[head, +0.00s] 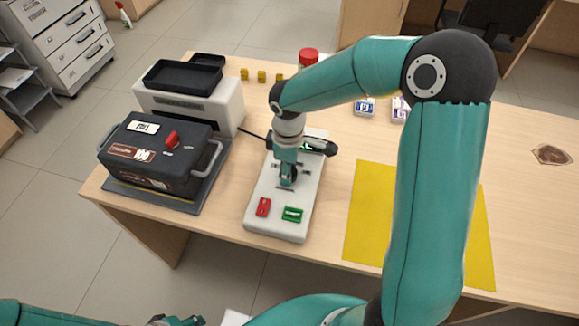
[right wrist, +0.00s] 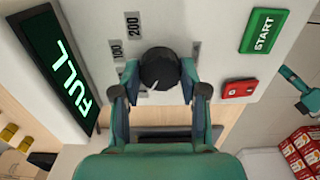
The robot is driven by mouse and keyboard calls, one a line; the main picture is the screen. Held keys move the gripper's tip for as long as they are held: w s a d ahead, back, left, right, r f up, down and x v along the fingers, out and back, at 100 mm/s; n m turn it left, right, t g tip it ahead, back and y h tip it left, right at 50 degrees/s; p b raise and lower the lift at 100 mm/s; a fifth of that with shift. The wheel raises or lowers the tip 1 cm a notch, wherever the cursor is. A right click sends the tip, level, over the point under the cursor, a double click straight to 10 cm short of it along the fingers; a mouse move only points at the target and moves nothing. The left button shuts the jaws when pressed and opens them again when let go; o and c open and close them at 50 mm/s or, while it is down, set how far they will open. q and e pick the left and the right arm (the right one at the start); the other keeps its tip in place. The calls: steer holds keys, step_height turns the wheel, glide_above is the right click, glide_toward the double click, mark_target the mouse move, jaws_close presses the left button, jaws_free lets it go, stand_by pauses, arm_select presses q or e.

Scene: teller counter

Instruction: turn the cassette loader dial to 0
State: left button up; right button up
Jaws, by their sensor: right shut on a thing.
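The cassette loader (head: 275,215) is a pale, long box on the counter. Its dark round dial (right wrist: 159,68) shows in the right wrist view, with a white pointer mark on its lower-left edge in that picture. Labels 200 (right wrist: 133,25) and 100 (right wrist: 117,51) are readable beside it; no 0 label is readable. My right gripper (right wrist: 160,80) is shut on the dial, one finger on each side. In the head view my right gripper (head: 287,183) points down onto the loader and mostly hides the dial. My left gripper (head: 178,321) is cut off at the bottom edge; its jaws are unclear.
The loader has a lit FULL display (right wrist: 58,68), a green START button (right wrist: 263,31) and a red button (right wrist: 238,90). A dark case (head: 155,165) and a white machine (head: 190,103) stand to its left. A yellow mat (head: 370,215) lies to its right.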

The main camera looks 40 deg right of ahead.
steer(key=shift+w+r, duration=0.1)
steer(key=shift+w, duration=0.05)
steer(key=o, duration=1)
steer(key=shift+c, duration=0.2)
steer(key=shift+o, duration=0.9)
step_height(320, 180, up, 12)
